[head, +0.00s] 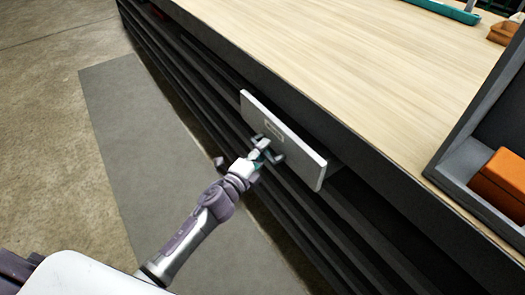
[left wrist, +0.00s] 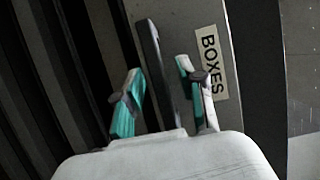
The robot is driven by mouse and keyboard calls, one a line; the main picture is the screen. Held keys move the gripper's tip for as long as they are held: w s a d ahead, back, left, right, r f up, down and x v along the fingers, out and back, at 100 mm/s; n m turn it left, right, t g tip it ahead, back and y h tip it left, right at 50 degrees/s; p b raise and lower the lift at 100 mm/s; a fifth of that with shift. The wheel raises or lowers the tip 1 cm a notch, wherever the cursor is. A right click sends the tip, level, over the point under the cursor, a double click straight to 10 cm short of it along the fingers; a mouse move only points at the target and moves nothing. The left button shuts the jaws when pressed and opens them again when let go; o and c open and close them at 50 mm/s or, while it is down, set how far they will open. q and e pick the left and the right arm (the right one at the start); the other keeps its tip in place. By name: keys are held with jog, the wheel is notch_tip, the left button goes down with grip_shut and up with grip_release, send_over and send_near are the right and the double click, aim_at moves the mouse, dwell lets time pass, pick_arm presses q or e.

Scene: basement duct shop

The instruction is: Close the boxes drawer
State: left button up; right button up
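The boxes drawer shows in the head view as a light grey front panel (head: 302,152) standing out from the dark side of the workbench, so it is partly open. In the left wrist view its front (left wrist: 214,130) carries a white "BOXES" label (left wrist: 210,62) and a dark bar handle (left wrist: 152,60). My left gripper (head: 266,152) is at the drawer front, by the handle. In the left wrist view its teal-padded fingers (left wrist: 162,92) are spread, one on each side of the handle, with no clear grip on it. My right gripper is not in view.
The workbench (head: 330,55) has a pale wooden top and dark slatted side. A dark open bin (head: 465,160) with an orange box (head: 500,184) stands at the right edge. A teal tool (head: 445,10) lies at the back. A grey mat (head: 135,150) covers clear floor at left.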

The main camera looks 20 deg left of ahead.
aim_at(274, 145)
pick_arm(q)
jog(key=shift+c, duration=0.3)
grip_shut()
jog(key=w+d, duration=0.2)
jog(key=w, duration=0.1)
jog(key=shift+w+d+b, duration=0.25)
jog(key=shift+d+b, duration=0.1)
jog(key=shift+r, duration=0.1)
